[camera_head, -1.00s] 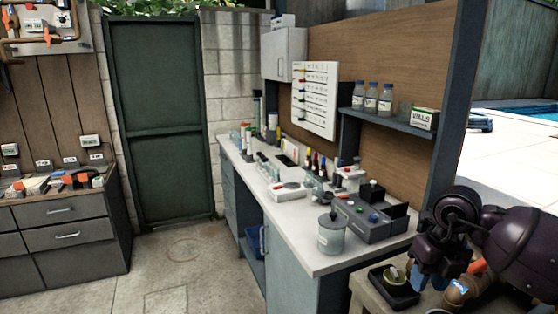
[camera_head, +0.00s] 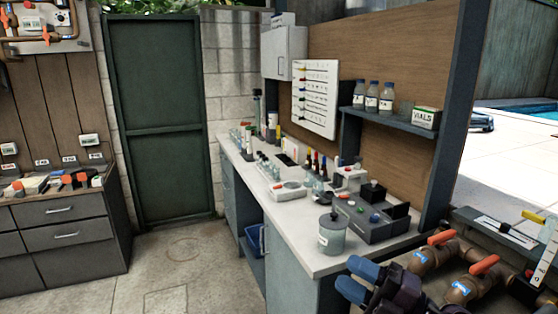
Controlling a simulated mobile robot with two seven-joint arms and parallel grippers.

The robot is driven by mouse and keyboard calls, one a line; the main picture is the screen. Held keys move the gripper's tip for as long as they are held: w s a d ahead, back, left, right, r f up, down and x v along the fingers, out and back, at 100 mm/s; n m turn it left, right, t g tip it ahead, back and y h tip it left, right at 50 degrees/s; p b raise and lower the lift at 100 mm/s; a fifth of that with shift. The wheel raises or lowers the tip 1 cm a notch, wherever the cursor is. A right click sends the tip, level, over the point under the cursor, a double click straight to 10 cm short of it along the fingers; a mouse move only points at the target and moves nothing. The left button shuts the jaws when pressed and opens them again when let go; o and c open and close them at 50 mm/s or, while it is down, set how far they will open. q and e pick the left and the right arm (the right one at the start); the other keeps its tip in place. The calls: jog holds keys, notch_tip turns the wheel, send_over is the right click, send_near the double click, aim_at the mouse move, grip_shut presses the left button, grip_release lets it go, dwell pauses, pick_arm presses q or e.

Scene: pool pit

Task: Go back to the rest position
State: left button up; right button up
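My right gripper (camera_head: 349,274) is at the bottom edge, right of centre, in front of the near end of the counter. Its two blue fingers point left and stand apart, with nothing seen between them. Its dark wrist runs down out of the picture. My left gripper and arm are not in view.
The counter (camera_head: 325,262) holds a lidded jar (camera_head: 332,235), a dark grey device (camera_head: 370,221) and several bottles. Pipes with orange-handled valves (camera_head: 441,238) lie right of my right gripper. The floor (camera_head: 180,275) at the left is clear.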

jog(key=s+d+f+m+t+h, duration=0.25)
jog(key=d+f+m+h, duration=0.45)
jog(key=m+h, duration=0.4)
jog(key=s+d+f+m+t+h, duration=0.1)
jog(key=d+f+m+t+h, duration=0.25)
jog(key=d+m+h, duration=0.75)
jog(key=s+a+f+m+g+y, duration=0.1)
jog(key=s+f+m+g, duration=0.2)
jog(key=s+f+g, duration=0.55)
jog(key=s+a+f+m+g+y, duration=0.25)
jog(key=s+f+g, duration=0.25)
jog(key=s, duration=0.6)
jog(key=w+f+t, duration=0.7)
jog(key=f+t, duration=0.1)
jog(key=f, duration=0.2)
jog(key=shift+w+d, duration=0.35)
jog(key=shift+t, duration=0.35)
